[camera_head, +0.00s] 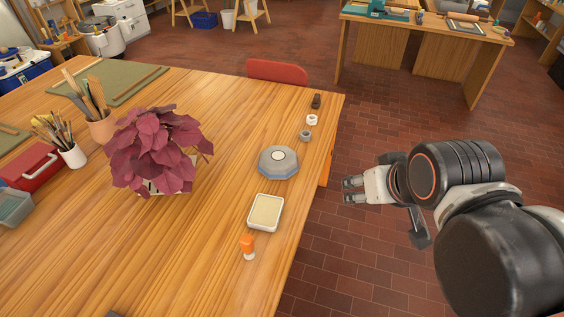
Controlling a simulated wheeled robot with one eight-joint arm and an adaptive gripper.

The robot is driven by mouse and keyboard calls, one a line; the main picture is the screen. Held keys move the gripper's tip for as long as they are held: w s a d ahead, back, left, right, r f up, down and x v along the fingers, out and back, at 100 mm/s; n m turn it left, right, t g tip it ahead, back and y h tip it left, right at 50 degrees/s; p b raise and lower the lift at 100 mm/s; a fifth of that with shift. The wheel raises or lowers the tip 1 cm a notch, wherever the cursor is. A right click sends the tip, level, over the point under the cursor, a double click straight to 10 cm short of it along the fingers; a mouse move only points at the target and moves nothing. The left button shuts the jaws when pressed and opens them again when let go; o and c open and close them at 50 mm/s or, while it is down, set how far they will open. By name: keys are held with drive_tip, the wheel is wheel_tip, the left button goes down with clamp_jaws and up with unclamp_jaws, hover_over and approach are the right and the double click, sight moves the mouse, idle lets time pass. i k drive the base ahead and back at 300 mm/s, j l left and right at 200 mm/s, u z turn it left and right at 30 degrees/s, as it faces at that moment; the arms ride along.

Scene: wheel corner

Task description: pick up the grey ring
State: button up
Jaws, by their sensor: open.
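A small grey ring (305,136) lies on the wooden table (225,265) near its right edge. It sits just in front of a small white ring-like piece (312,120) and behind a larger grey round-cornered dish (278,162). My gripper (348,190) is off the table's right side, over the brick floor, to the right of and nearer than the ring. It is open, with nothing seen between its fingers, and points left.
A dark small piece (316,101) lies behind the white one. A cream tray (265,212) and an orange-topped item (248,246) stand nearer. A purple-leaved plant (155,150) stands to the left. A red chair back (277,72) is at the far edge. Bare tabletop lies left of the ring.

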sight(306, 136)
drive_tip(key=i+l, duration=0.4)
drive_tip(key=i, duration=0.2)
drive_tip(key=i+l, duration=0.45)
drive_tip(key=i, duration=0.15)
drive_tip(key=i+l, duration=0.4)
drive_tip(key=i, duration=0.2)
